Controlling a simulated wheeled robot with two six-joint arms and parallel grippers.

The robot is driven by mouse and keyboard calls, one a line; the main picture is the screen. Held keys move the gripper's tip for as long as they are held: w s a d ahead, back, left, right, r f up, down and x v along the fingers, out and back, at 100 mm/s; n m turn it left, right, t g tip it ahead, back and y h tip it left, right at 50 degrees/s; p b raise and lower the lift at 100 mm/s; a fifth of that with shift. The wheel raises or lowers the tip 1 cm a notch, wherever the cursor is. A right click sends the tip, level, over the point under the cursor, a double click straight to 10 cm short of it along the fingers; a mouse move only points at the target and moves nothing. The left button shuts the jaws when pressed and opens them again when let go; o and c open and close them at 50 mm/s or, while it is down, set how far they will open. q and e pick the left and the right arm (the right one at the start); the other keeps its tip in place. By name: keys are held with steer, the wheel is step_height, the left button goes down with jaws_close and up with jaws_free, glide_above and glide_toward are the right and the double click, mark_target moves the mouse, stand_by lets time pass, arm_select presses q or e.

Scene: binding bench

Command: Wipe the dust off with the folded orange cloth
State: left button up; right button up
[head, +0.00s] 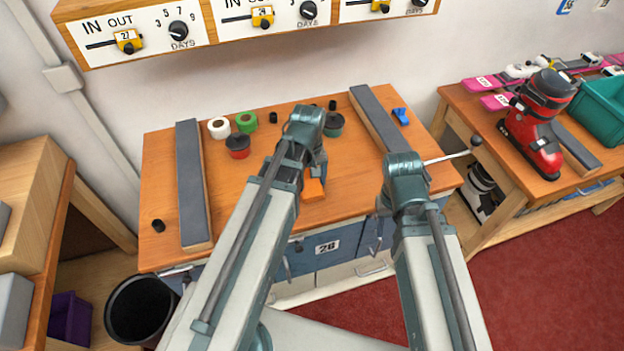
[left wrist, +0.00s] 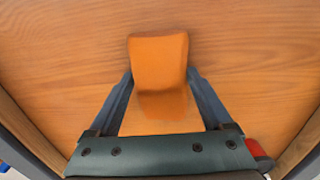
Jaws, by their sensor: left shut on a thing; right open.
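The folded orange cloth (head: 314,190) is at the front middle of the wooden bench top (head: 275,205). My left gripper (head: 319,168) is shut on it from above. In the left wrist view the cloth (left wrist: 158,60) sits between the two fingers of my left gripper (left wrist: 160,82), over bare wood grain. I cannot tell whether it touches the wood. I can make out no dust in either view. My right gripper (head: 386,203) is at the bench's front right, its fingers mostly hidden by its own wrist; it is open, and I see nothing in it.
Two long grey-topped bars (head: 190,180) (head: 378,118) flank the work area. White and green rolls (head: 246,121), a red-and-black tin (head: 238,146) and a dark green tin stand at the back. A small black cylinder (head: 158,226) is at the left. A red boot (head: 535,135) stands on the right-hand bench.

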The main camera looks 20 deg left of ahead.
arm_select(q)
steer(key=shift+s+a+f, duration=0.1)
steer(key=shift+s+a, duration=0.9)
steer(key=shift+a, duration=0.3)
steer(key=shift+a, duration=0.1)
steer(key=shift+s+a, duration=0.5)
steer(key=shift+a, duration=0.25)
steer(key=shift+s+a, duration=0.5)
steer(key=shift+a, duration=0.25)
steer(key=shift+a, duration=0.1)
steer(key=shift+s+a, duration=1.05)
steer(key=shift+a, duration=0.3)
steer(key=shift+a+r+p, duration=0.15)
steer(key=shift+r+p, duration=0.45)
steer(key=shift+r, duration=0.05)
step_height(320, 180, up, 5)
steer(key=p, duration=0.4)
steer(key=shift+f, duration=0.2)
steer(key=shift+w, duration=0.1)
